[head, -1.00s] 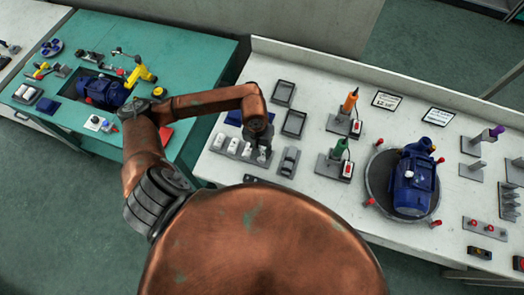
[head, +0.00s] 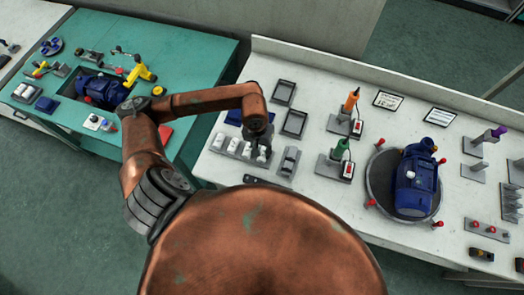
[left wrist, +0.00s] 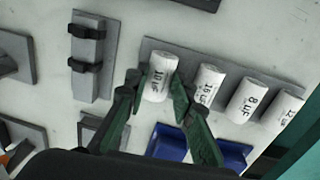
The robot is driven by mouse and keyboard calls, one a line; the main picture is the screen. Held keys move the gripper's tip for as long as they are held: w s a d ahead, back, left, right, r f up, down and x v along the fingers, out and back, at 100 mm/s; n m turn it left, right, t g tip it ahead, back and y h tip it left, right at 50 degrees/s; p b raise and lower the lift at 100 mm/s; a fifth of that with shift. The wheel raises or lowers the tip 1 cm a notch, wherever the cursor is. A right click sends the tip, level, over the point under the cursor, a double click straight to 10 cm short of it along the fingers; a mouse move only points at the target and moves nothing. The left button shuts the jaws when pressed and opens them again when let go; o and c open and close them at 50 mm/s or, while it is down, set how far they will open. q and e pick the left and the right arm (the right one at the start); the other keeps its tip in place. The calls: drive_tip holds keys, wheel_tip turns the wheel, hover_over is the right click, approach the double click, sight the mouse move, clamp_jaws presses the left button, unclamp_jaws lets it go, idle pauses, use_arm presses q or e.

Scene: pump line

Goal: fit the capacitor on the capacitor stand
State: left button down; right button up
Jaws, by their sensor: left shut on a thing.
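My left gripper (left wrist: 154,92) is shut on a white capacitor (left wrist: 160,75) with a black printed label, the end one of a row. It is on or just over the grey capacitor rack (left wrist: 215,58); I cannot tell if it is lifted. In the head view the left gripper (head: 260,148) points down at the rack's right end. The capacitor stand (left wrist: 89,58), a grey plate with two black clips, looks empty. It also shows in the head view (head: 289,161), just right of the gripper. My right gripper is not in view.
Several other white capacitors (left wrist: 208,84) stand close beside the held one. A blue tray (left wrist: 168,142) and empty grey trays (head: 294,123) lie near. Screwdrivers in stands (head: 340,150) and a blue motor on a round plate (head: 378,203) are farther right.

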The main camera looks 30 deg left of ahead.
use_arm(q)
drive_tip(key=c, duration=1.6)
unclamp_jaws()
drive_tip(key=shift+a+r+p, duration=0.2)
drive_tip(key=shift+r+p, duration=0.25)
drive_tip(key=shift+r, duration=1.6)
drive_tip(key=shift+s+a+r, duration=0.1)
drive_tip(key=shift+r, duration=0.8)
drive_tip(key=r, duration=0.8)
drive_tip(key=a+r, duration=0.1)
drive_tip(key=r, duration=0.3)
drive_tip(key=shift+s, duration=0.15)
